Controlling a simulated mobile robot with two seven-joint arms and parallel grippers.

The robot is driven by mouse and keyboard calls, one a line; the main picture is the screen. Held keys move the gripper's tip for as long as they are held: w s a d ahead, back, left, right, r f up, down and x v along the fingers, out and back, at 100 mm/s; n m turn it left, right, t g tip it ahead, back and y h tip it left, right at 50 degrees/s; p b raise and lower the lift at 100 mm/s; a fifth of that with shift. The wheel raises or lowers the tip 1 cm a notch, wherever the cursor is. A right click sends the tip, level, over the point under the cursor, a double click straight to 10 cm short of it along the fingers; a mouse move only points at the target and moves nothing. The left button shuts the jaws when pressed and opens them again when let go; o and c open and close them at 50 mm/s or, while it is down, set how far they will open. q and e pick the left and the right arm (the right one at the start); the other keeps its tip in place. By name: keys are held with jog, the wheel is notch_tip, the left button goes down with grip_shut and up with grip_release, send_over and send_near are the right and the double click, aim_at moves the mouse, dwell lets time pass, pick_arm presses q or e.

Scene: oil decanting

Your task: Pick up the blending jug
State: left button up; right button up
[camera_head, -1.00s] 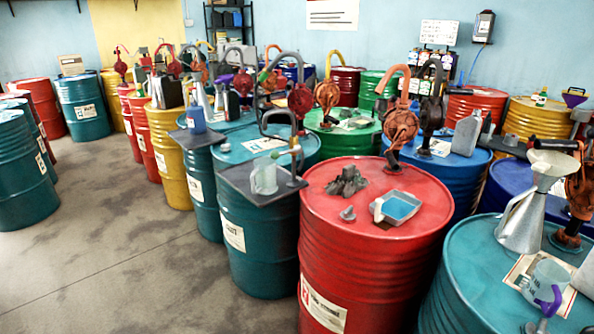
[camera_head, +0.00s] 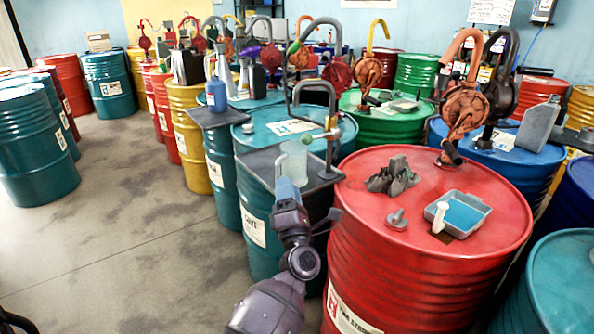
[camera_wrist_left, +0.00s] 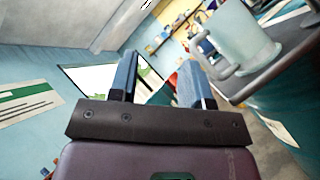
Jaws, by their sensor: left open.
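A translucent pale jug (camera_head: 294,161) stands upright on a dark tray (camera_head: 257,165) on a teal drum, beside a curved metal spout. I take it as the blending jug. My left gripper (camera_head: 287,187) is just in front of and below it in the head view, hiding part of its lower side. In the left wrist view the jug (camera_wrist_left: 245,42) is at the upper right, its handle (camera_wrist_left: 224,70) facing the gripper. The left gripper's two blue fingers (camera_wrist_left: 160,70) are apart with nothing between them. The right gripper is not in view.
A red drum (camera_head: 450,276) right of the tray carries dark lumps (camera_head: 392,176), a grey fitting (camera_head: 397,220) and a tray of blue liquid (camera_head: 467,215). A curved spout (camera_head: 331,120) rises close to the jug's right. The floor at left (camera_head: 130,240) is clear.

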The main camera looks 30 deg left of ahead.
aim_at(279, 172)
pick_arm(q)
jog(key=w+a+n+g+b, duration=0.1)
jog(key=w+a+n+g, duration=0.1)
jog(key=n+g, duration=0.3)
jog(key=w+a+f+n+g+b, duration=0.1)
jog(key=w+n+g, duration=0.2)
jog(key=n+g, duration=0.2)
jog(key=w+a+f+n+g+b, duration=0.1)
jog(key=w+a+n+g+b, duration=0.1)
jog(key=n, duration=0.8)
jog(key=shift+w+a+g+y, duration=0.15)
jog(key=shift+w+g, duration=0.3)
jog(key=shift+g, duration=0.25)
jog(key=shift+w+a+g+y, duration=0.15)
jog(key=shift+w+g, duration=0.25)
jog(key=shift+g, duration=0.3)
jog(key=shift+w+a+f, duration=0.1)
jog(key=shift+w+a, duration=0.1)
jog(key=shift+a, duration=1.2)
jog(key=shift+w+a, duration=0.15)
jog(key=shift+a, duration=1.25)
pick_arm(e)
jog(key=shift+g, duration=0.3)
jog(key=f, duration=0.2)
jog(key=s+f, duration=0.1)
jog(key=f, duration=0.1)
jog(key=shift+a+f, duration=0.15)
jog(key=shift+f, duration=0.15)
pick_arm(q)
grip_shut()
